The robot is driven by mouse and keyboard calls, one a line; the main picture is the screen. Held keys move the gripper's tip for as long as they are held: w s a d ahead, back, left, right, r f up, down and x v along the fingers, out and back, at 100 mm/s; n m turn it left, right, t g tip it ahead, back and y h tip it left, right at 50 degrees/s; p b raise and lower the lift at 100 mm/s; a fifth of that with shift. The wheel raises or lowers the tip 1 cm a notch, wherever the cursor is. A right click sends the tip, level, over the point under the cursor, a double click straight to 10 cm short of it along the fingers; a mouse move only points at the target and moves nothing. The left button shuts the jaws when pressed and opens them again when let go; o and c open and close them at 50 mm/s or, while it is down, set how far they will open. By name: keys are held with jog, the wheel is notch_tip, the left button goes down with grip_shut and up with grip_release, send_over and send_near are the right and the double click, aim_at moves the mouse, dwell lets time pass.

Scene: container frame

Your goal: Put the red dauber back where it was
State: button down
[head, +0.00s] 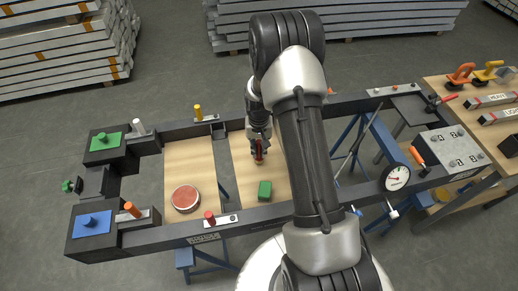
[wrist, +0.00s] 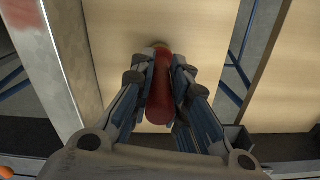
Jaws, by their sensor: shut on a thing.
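The red dauber (head: 259,157) is in my gripper (head: 259,145), above or on the right-hand pale wooden board (head: 242,168) inside the dark frame. In the wrist view the dauber (wrist: 159,92) sits between both fingers of my gripper (wrist: 159,70), its tan tip against the pale wood behind; I cannot tell whether the tip touches the board. A round red tin or pad (head: 185,198) lies on the left-hand board (head: 190,160).
The dark frame rail (head: 170,237) carries small plates with a red peg (head: 209,217), an orange peg (head: 131,209) and a yellow peg (head: 198,112). A dial gauge (head: 395,177) stands at the right. My arm hides the frame's middle. A gap separates the two boards.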

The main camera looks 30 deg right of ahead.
jog(key=shift+f, duration=0.15)
jog(key=c, duration=1.6)
grip_release()
jog(key=shift+o, duration=0.2)
notch_tip(320, 180, up, 12)
jog(key=p, duration=0.4)
jog(key=s+a+r+n+t, duration=0.1)
jog(key=s+a+r, duration=0.2)
jog(key=r, duration=0.4)
jog(key=s+a+r+n+t, duration=0.1)
jog(key=s+a+r, duration=0.2)
jog(key=r, duration=0.4)
jog(key=s+a+r+n, duration=0.1)
jog(key=s+a+r, duration=0.25)
jog(key=r, duration=0.45)
jog(key=s+a+r+n+t, duration=0.1)
jog(key=s+a+r, duration=0.1)
jog(key=s, duration=0.6)
jog(key=s+a+r+n+t, duration=0.1)
jog(key=s+a+r, duration=0.1)
jog(key=s, duration=0.6)
jog(key=shift+s+a+r+t, duration=0.15)
jog(key=shift+a+r+t, duration=0.15)
jog(key=shift+a+r, duration=0.05)
